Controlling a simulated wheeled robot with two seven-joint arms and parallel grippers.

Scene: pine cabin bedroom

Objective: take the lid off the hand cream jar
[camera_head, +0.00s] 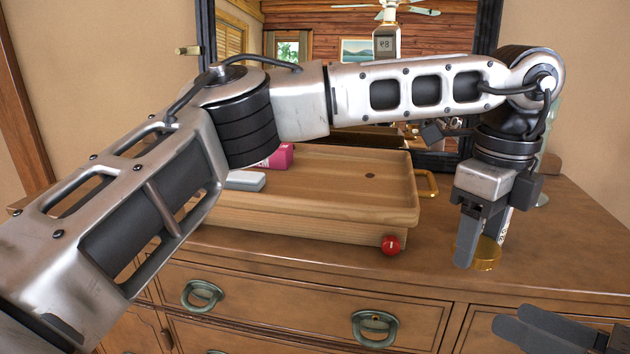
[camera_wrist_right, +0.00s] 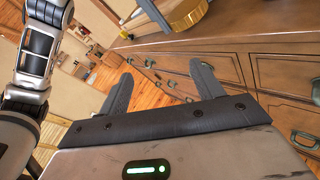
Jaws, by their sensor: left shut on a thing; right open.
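A round gold lid (camera_head: 487,254) shows low at the right of the head view, close above or on the dresser's front part. My left gripper (camera_head: 475,249) points down and is shut on it; one finger covers its left side. The gold lid (camera_wrist_right: 187,15) also shows at the top of the right wrist view beside a dark finger. I cannot make out a jar body under the lid. My right gripper (camera_head: 512,325) is open and empty, in front of the dresser and below the lid; its spread fingers show in the wrist view (camera_wrist_right: 163,82).
A wooden tray (camera_head: 320,222) with a gold handle (camera_head: 428,184) stands on the dresser (camera_head: 340,257), holding a pink box (camera_head: 283,156) and a grey-white block (camera_head: 246,181). A red ball (camera_head: 390,245) lies at its front corner. A white labelled item (camera_head: 506,226) stands behind my left gripper.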

